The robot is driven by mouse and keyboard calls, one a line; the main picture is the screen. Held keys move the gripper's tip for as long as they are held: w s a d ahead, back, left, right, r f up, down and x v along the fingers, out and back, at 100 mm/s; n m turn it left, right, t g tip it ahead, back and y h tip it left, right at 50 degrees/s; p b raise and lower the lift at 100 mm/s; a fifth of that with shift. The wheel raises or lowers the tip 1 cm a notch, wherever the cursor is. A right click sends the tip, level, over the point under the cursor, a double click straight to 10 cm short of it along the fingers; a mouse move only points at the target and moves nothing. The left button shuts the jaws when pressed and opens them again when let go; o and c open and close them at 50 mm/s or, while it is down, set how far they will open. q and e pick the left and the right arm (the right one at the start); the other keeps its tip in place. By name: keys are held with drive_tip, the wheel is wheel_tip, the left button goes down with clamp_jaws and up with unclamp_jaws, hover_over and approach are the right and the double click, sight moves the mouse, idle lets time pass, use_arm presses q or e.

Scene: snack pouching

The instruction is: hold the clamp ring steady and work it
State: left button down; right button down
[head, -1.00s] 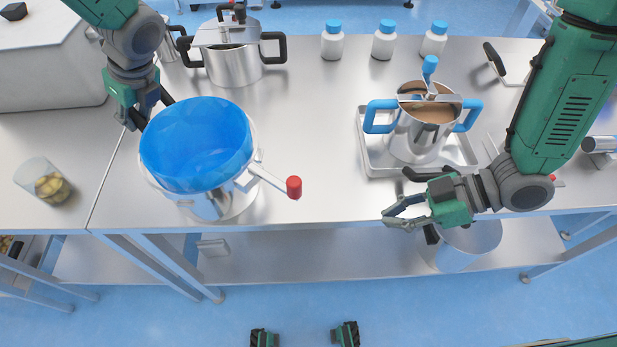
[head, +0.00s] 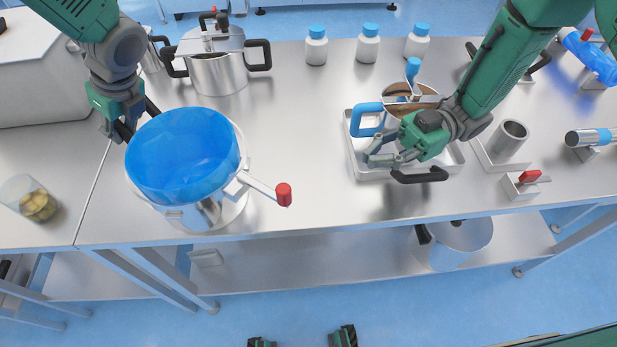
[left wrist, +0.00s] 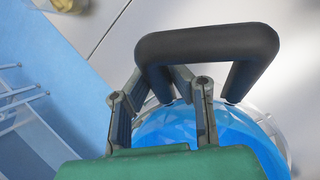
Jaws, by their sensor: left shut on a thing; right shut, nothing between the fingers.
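A steel pot (head: 198,212) lined with a blue bag (head: 183,155) stands at the left of the table. A clamp ring (head: 233,188) lies around it, its lever ending in a red knob (head: 284,194) that points right. My left gripper (head: 128,128) is shut on a black handle (left wrist: 205,45) at the pot's far left side; the left wrist view shows its fingers (left wrist: 172,85) around one leg of that handle. My right gripper (head: 376,158) is shut and empty, right of the red knob and apart from it, in front of the blue-handled pot (head: 367,120).
The blue-handled pot stands in a shallow tray (head: 357,165), partly hidden by my right arm. A lidded pot (head: 218,75) and several blue-capped bottles (head: 316,50) are at the back. A glass jar (head: 30,198) is at left. The table between knob and tray is clear.

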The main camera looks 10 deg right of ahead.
sight(290, 197)
drive_tip(key=x, duration=1.4)
drive_tip(key=shift+s+a+m+t, duration=0.2)
drive_tip(key=shift+s+m+t, duration=0.25)
drive_tip(key=shift+t, duration=0.35)
